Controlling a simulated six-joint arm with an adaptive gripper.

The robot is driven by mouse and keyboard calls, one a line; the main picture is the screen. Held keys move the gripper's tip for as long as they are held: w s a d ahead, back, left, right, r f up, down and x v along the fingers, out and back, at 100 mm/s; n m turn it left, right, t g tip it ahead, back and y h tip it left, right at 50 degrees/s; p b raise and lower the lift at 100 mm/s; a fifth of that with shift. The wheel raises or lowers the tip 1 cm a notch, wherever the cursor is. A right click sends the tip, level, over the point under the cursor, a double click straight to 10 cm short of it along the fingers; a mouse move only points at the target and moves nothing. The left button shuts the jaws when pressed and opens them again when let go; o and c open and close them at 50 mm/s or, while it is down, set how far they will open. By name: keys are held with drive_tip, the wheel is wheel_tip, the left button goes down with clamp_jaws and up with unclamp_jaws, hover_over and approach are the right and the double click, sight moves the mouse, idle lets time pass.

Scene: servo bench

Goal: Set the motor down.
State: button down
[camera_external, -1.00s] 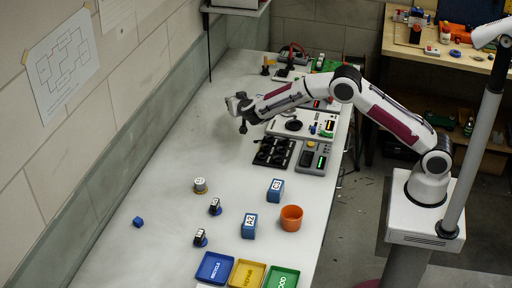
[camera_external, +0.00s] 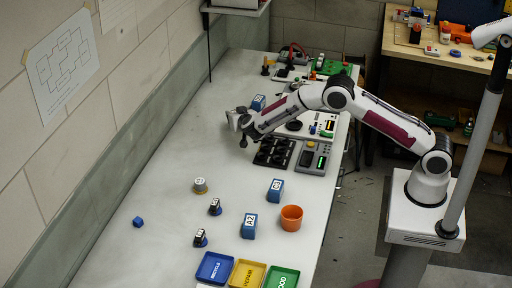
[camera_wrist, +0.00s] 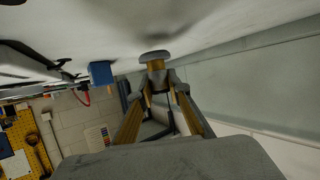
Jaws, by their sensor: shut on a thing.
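My gripper (camera_external: 241,127) is over the far part of the bench, left of the black socket panel. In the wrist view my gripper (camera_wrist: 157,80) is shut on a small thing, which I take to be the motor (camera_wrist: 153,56). It shows a grey rounded end towards the bench top; the fingers hide much of it. In the outside view it is too small and dark to make out. I cannot tell whether it touches the bench. Other small parts stand nearer the camera: a silver one with a tan base (camera_external: 200,186) and two dark ones with blue bases (camera_external: 214,207) (camera_external: 200,238).
A blue block (camera_external: 258,102) stands just behind my gripper, also in the wrist view (camera_wrist: 101,73). The black panel (camera_external: 274,153) and a grey meter (camera_external: 313,158) lie to the right. Blue boxes, an orange cup (camera_external: 291,217) and trays are nearer. Left of the gripper is bare bench.

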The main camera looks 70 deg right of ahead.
drive_tip(key=shift+f, duration=0.95)
drive_tip(key=shift+f, duration=0.15)
drive_tip(key=c, duration=1.9)
unclamp_jaws()
drive_tip(key=shift+s+a+r, duration=0.2)
drive_tip(key=shift+a+r, duration=0.1)
drive_tip(key=shift+r, duration=0.05)
drive_tip(key=v, duration=1.1)
drive_tip(key=shift+s+a+f, duration=0.1)
drive_tip(key=shift+s, duration=0.05)
